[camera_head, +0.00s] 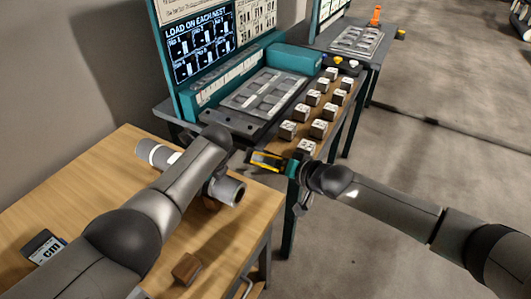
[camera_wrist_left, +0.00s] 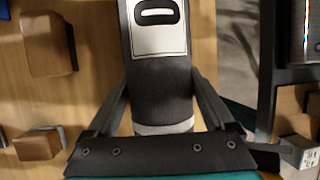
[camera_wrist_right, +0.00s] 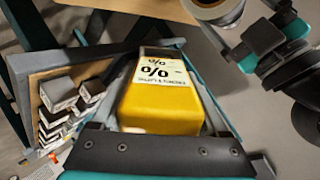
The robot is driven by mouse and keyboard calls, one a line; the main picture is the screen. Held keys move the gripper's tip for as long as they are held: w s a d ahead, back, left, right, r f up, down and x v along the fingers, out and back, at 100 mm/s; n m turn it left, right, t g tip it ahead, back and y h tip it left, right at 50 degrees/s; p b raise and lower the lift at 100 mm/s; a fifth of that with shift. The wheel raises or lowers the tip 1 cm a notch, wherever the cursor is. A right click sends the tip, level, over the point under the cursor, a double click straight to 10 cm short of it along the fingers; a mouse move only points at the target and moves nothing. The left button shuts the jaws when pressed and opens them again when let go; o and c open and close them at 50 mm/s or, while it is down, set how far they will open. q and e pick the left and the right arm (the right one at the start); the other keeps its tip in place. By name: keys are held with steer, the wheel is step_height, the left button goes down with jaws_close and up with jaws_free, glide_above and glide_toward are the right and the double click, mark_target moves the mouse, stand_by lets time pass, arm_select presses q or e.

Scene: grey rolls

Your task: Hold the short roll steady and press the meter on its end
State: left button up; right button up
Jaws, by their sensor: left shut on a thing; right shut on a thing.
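The short roll (camera_head: 229,190) is a dark grey cylinder with a pale end, lying above the wooden table, partly hidden by my left arm. My left gripper (camera_wrist_left: 160,105) is shut on it, one finger on each side; a white label with a dark slot (camera_wrist_left: 160,30) shows on the roll. My right gripper (camera_wrist_right: 170,125) is shut on the yellow meter (camera_wrist_right: 160,105), which has a white face with percent signs. In the head view the meter (camera_head: 266,160) is in the air beyond the table edge, right of the roll end and apart from it. The roll end (camera_wrist_right: 218,8) also shows in the right wrist view.
The wooden table (camera_head: 95,180) bears a wooden block (camera_head: 187,267) and a dark card marked "cm" (camera_head: 42,248). Behind stands a teal bench (camera_head: 235,85) with a screen. Several grey cubes (camera_head: 320,129) sit on a wooden board beside it. Open floor lies to the right.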

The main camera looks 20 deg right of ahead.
steer(key=s+f+n+y, duration=0.1)
steer(key=s+f+y, duration=0.1)
steer(key=s, duration=0.5)
steer(key=s+d+f+n+t+y, duration=0.1)
steer(key=s+f+n+y, duration=0.1)
steer(key=s+y, duration=0.3)
steer(key=shift+s+f+n, duration=0.3)
steer(key=shift+s+f, duration=0.4)
steer(key=shift+s, duration=0.45)
steer(key=shift+x, duration=2.85)
steer(key=shift+w+a, duration=0.4)
steer(key=shift+w, duration=0.1)
arm_select(q)
steer(key=shift+d, duration=0.1)
arm_select(e)
steer(key=shift+w+a, duration=0.1)
